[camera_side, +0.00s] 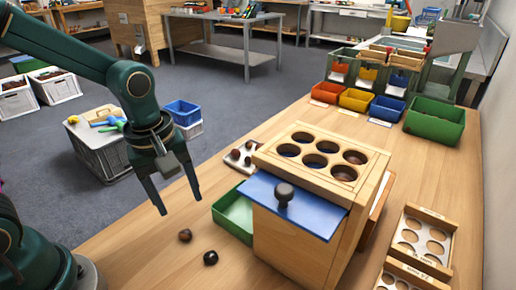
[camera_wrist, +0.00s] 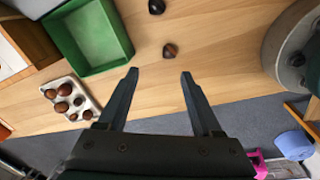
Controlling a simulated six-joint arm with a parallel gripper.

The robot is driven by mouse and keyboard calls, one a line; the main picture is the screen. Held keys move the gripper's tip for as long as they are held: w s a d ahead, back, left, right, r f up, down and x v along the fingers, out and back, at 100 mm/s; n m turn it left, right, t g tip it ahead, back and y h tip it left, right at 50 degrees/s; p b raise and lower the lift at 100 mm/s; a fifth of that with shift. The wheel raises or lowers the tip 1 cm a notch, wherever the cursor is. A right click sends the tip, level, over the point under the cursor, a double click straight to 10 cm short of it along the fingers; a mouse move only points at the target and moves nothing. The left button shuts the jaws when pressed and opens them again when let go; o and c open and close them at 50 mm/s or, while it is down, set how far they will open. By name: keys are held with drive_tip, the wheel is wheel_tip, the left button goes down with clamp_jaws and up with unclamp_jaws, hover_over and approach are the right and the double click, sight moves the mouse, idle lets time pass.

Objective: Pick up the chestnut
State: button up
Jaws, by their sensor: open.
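A brown chestnut (camera_side: 185,235) lies on the wooden table, and a darker, nearly black chestnut (camera_side: 210,258) lies close to its right and nearer the camera. In the wrist view the brown chestnut (camera_wrist: 170,50) is ahead of the fingertips, slightly right of the middle of the gap, and the dark one (camera_wrist: 156,6) is cut by the top edge. My gripper (camera_side: 181,205) is open and empty, pointing down above the table. In the wrist view its fingers (camera_wrist: 159,74) are spread with nothing between them.
A wooden box (camera_side: 300,235) with round holes and a blue lid (camera_side: 300,212) stands right of the chestnuts. A green tray (camera_side: 232,215) sits beside it. A white tray (camera_wrist: 92,97) holds several chestnuts. Coloured bins (camera_side: 435,122) stand behind. The table around the loose chestnuts is clear.

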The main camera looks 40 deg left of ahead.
sight(184, 232)
drive_tip(key=f, duration=0.1)
drive_tip(key=f+g, duration=0.1)
drive_tip(key=shift+s+f, duration=0.4)
drive_tip(key=shift+d+f, duration=0.1)
drive_tip(key=shift+f, duration=2.25)
drive_tip(key=c, duration=1)
